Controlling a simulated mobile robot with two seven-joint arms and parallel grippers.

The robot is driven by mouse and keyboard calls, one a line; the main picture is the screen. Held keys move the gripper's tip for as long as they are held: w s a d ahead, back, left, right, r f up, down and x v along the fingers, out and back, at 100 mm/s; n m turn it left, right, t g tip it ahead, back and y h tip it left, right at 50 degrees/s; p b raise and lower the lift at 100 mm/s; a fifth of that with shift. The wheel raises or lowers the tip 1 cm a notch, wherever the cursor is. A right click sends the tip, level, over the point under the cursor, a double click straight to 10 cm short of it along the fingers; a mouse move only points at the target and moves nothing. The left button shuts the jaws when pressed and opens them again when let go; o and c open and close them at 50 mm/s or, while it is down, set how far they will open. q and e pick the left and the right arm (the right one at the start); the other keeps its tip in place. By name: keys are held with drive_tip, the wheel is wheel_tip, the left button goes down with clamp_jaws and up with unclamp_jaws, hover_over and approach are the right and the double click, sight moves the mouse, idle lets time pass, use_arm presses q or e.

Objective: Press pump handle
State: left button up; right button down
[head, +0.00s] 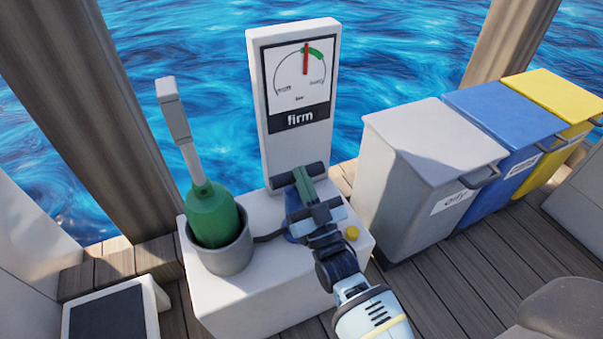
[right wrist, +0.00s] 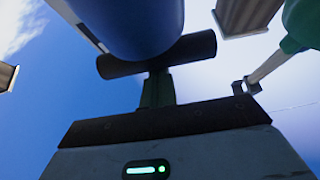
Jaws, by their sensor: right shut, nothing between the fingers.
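The pump handle (head: 281,181) is a black crossbar above a blue pump body (head: 294,236) on a white pedestal. In the right wrist view the crossbar (right wrist: 122,68) lies across the finger ends, with a blue rounded body (right wrist: 140,25) partly in front of it. My right gripper (head: 304,186) reaches in from the lower right; its green fingers are shut, with nothing between them, and their tips are at the crossbar. It also shows in the right wrist view (right wrist: 157,88). Whether the tips press on the bar I cannot tell. My left gripper is out of view.
A white gauge panel (head: 290,140) reads "firm", its red needle upright beside a green arc. A green bottle-shaped thing (head: 214,215) with a grey stick stands in a grey pot (head: 222,262). Grey (head: 425,150), blue (head: 505,120) and yellow (head: 557,92) bins stand right.

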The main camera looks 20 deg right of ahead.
drive_tip(key=shift+f, duration=0.1)
drive_tip(key=shift+r+p, duration=0.3)
drive_tip(key=shift+p, duration=0.05)
drive_tip(key=s+f+p, duration=0.1)
drive_tip(key=s+p, duration=0.2)
drive_tip(key=s, duration=0.6)
drive_tip(key=shift+s+d+f, duration=0.15)
drive_tip(key=shift+s+f, duration=0.05)
drive_tip(key=shift+f, duration=0.05)
idle(0.5)
idle(0.5)
idle(0.3)
